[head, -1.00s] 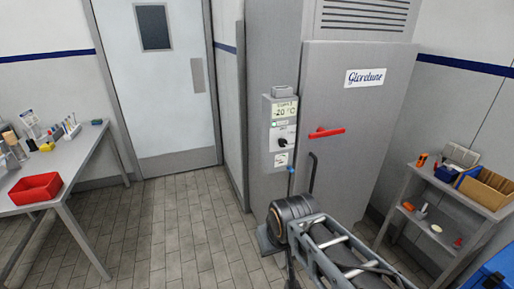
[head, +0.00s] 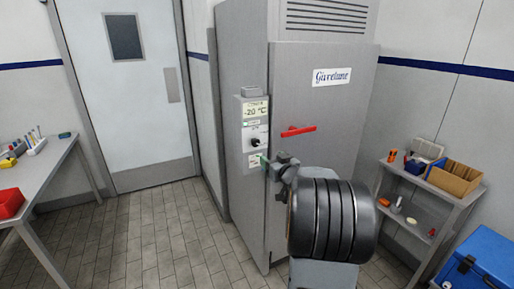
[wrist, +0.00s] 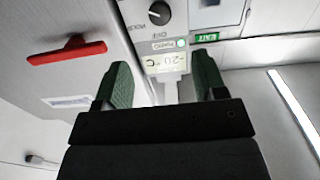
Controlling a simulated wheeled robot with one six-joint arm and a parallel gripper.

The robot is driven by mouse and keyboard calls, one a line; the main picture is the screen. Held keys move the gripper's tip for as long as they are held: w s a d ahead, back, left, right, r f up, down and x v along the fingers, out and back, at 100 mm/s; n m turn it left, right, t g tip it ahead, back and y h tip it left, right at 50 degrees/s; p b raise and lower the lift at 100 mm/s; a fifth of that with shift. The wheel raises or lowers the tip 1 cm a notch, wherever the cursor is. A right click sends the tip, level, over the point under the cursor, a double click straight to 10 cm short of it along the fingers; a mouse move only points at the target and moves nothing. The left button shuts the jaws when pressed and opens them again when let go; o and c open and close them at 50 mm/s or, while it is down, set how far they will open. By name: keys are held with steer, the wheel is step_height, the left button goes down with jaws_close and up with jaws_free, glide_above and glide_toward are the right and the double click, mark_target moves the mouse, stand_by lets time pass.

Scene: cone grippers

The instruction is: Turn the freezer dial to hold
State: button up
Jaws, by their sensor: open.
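The freezer dial (head: 254,142) is a small black knob on the light control panel (head: 256,112) at the left of the grey freezer's front. In the wrist view the dial (wrist: 158,13) is near the top edge, round and black, with small lettering beside it. I cannot read its setting surely.
A red handle (head: 298,131) sticks out from the freezer door (head: 325,110), right of the panel. A shelf cart (head: 440,195) and blue box (head: 478,262) stand at the right. A table (head: 45,170) with a red tray (head: 10,203) is at the left. The floor between is clear.

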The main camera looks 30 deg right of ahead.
mark_target(257, 144)
steer(key=w+p, duration=0.1)
steer(key=w, duration=0.3)
steer(key=w+d+p, duration=0.1)
steer(key=w, duration=0.4)
steer(key=w+d+p, duration=0.1)
steer(key=w, duration=0.3)
steer(key=shift+w+d, duration=0.1)
steer(key=shift+w, duration=0.15)
steer(key=c, duration=0.9)
steer(key=shift+f, duration=0.1)
